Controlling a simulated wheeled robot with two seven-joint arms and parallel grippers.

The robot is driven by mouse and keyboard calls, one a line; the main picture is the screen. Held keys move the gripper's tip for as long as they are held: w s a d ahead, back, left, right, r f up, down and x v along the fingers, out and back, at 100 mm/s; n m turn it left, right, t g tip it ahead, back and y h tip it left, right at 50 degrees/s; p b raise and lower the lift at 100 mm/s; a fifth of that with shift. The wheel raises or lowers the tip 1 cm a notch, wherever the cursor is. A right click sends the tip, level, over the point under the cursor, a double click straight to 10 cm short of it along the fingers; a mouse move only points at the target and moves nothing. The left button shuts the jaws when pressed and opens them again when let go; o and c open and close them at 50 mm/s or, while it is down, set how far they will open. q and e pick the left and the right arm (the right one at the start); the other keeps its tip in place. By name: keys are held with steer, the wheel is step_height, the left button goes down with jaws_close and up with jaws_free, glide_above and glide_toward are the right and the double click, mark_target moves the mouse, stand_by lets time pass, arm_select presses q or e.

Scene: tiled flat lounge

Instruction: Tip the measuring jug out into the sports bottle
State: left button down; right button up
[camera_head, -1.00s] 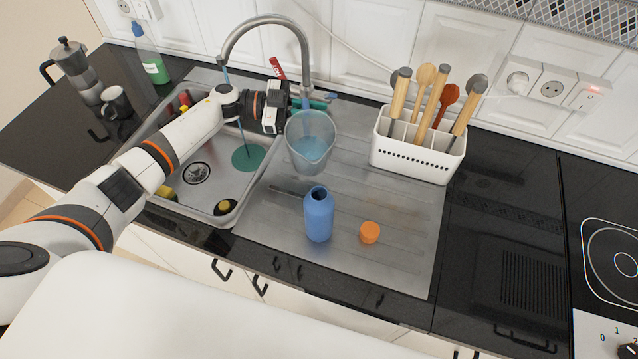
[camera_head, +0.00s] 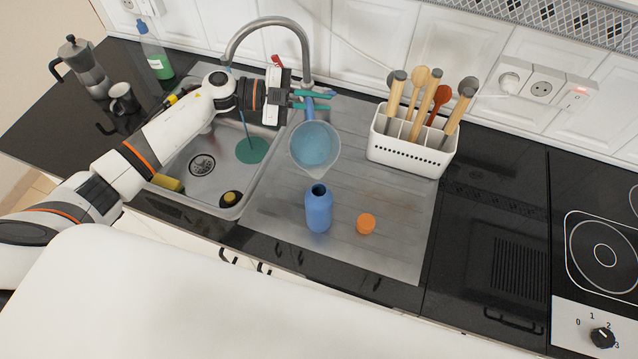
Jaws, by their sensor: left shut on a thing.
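The clear measuring jug (camera_head: 314,147) holds blue liquid and is tilted, its spout pointing down toward the front. My left gripper (camera_head: 308,98) is shut on the jug's blue handle at its back side. The jug is above the drainboard, just behind and over the sports bottle. The blue sports bottle (camera_head: 319,210) stands upright and uncapped on the steel drainboard, its dark mouth facing up. The spout is close to the bottle's mouth; I see no clear stream between them. The orange cap (camera_head: 366,224) lies to the bottle's right. My right gripper is not in view.
A white utensil holder (camera_head: 410,143) with several wooden-handled tools stands at the back right. The hob (camera_head: 604,250) is far right.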

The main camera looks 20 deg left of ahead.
arm_select(q)
steer(key=shift+s+d+r+m+y+p, duration=0.2)
steer(key=shift+s+r+m, duration=0.3)
steer(key=shift+r, duration=0.3)
steer(key=shift+s+d+r+m+y+p, duration=0.1)
steer(key=shift+s+d+r+m, duration=0.15)
steer(key=shift+r+m, duration=0.45)
stand_by(1.2)
steer(key=shift+s+d+r+m+t, duration=0.15)
steer(key=shift+s+r+m, duration=0.2)
steer(key=shift+r, duration=0.15)
steer(key=shift+s+d+r+m+t, duration=0.15)
steer(key=shift+s+r+m, duration=0.1)
steer(key=shift+s+r, duration=0.15)
stand_by(4.4)
